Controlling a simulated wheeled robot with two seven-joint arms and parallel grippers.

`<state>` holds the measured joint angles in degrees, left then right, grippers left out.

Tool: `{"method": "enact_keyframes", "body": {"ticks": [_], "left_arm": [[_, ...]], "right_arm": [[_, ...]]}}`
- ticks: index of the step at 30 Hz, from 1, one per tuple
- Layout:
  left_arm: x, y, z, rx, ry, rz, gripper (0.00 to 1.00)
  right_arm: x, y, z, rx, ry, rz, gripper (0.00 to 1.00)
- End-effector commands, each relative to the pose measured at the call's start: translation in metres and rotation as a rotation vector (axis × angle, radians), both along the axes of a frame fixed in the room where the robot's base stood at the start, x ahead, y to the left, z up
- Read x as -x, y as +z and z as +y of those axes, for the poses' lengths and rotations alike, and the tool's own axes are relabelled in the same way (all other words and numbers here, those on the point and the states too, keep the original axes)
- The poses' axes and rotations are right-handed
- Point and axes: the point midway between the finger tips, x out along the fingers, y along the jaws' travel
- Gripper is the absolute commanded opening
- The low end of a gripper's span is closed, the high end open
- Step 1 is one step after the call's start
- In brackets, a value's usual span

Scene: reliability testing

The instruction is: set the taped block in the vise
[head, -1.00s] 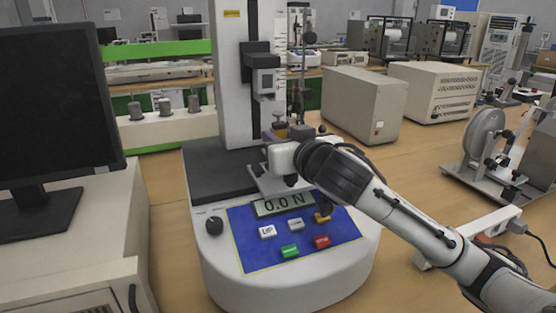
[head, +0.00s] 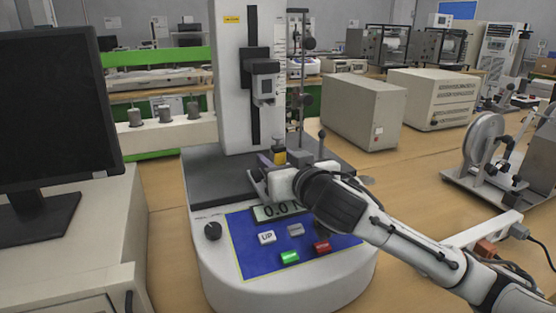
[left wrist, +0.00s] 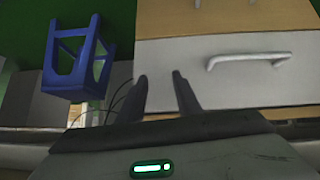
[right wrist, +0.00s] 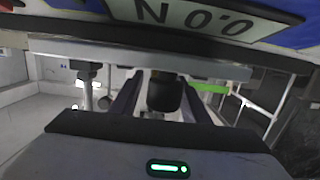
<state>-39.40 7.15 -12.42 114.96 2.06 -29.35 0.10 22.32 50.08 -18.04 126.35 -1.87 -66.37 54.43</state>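The taped block (head: 280,156), yellow with a grey top, stands up just behind my right gripper (head: 272,166) in the head view. The right fingers lie on either side of it, and its lower part is hidden. The grey vise (head: 299,158) is close by on the tester's base, mostly hidden by my gripper; I cannot tell whether the block touches its jaws. In the right wrist view, a dark rounded part (right wrist: 163,92) shows between the right fingers (right wrist: 158,85). My left gripper (left wrist: 160,82) is open and empty, away from the tester.
The tester's column (head: 232,85) and crosshead clamp (head: 265,85) rise behind the block. The control panel (head: 290,240) lies below my right arm. A monitor (head: 50,110) stands at the left. A blue stool (left wrist: 75,62) and a drawer handle (left wrist: 248,59) show near my left gripper.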

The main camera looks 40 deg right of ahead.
Motion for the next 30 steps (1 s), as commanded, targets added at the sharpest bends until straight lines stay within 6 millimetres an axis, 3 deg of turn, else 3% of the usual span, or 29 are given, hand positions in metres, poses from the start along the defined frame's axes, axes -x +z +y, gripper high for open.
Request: {"method": "enact_keyframes", "body": {"ticks": [7,14,18,23,30], "left_arm": [[0.0,0.0,0.0,0.0,0.0,0.002,0.31],[0.001,-0.002,0.0,0.0,0.0,0.002,0.31],[0.002,0.022,0.002,0.001,0.005,0.005,0.31],[0.005,0.036,0.007,-0.001,0.013,0.009,0.31],[0.006,0.069,0.015,-0.007,0.025,0.01,0.31]], "right_arm": [[0.01,0.003,0.003,0.001,0.002,0.0,0.42],[0.057,0.01,0.015,0.0,0.004,0.0,0.42],[0.072,0.018,0.018,0.0,0.001,0.007,0.42],[0.09,0.023,0.022,-0.001,0.002,0.007,0.42],[0.101,0.024,0.024,-0.008,-0.004,0.002,0.42]]}}
